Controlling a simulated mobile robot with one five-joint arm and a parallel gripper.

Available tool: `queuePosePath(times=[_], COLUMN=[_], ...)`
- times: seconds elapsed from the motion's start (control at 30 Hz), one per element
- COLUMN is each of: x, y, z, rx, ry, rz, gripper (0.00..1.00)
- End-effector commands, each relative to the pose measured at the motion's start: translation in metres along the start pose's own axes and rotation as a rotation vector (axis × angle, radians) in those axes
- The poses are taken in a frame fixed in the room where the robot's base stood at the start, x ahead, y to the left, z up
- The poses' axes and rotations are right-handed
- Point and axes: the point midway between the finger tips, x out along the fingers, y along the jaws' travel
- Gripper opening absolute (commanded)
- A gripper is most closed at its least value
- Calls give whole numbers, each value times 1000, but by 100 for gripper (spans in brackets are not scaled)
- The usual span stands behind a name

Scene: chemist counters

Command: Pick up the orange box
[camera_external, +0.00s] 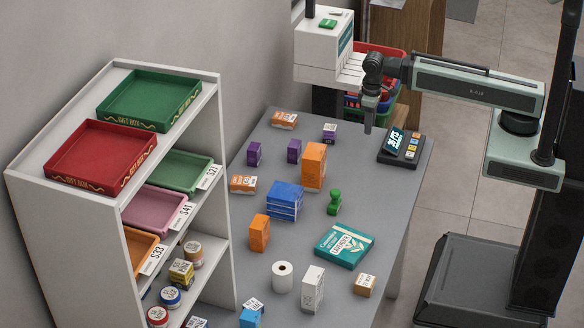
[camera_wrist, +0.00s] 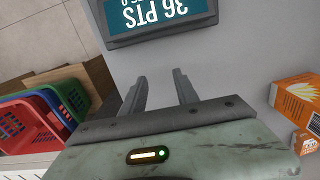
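Several orange boxes stand or lie on the grey counter. The tallest orange box (camera_external: 314,166) stands upright near the middle. A smaller upright orange box (camera_external: 259,233) is nearer the front left. Two orange-and-white boxes lie flat, one at the back (camera_external: 284,120) and one at the left edge (camera_external: 243,185). My gripper (camera_external: 369,124) hangs above the far right of the counter, right of the tallest box and apart from it. In the wrist view my gripper (camera_wrist: 160,78) has its fingers apart and nothing between them. An orange box (camera_wrist: 300,99) shows at that view's right edge, partly cut off.
A card terminal (camera_external: 401,147) sits near my gripper. A blue box (camera_external: 285,200), a green stamp (camera_external: 334,202), a teal box (camera_external: 344,246) and a white roll (camera_external: 283,277) stand around the orange boxes. White shelves (camera_external: 110,201) with trays border the left side.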

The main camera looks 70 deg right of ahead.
Motion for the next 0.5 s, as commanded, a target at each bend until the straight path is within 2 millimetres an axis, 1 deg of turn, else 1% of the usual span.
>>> queuePosePath(times=[0.23, 0.27, 0.3, 0.4, 0.5], x=[0, 0, 0, 0, 0], y=[0, 0, 0, 0, 0], z=[0, 0, 0, 0, 0], rx=[0, 0, 0, 0, 0], ry=[0, 0, 0, 0, 0], rz=[0, 0, 0, 0, 0], gripper=[36, 45, 56, 80, 80])
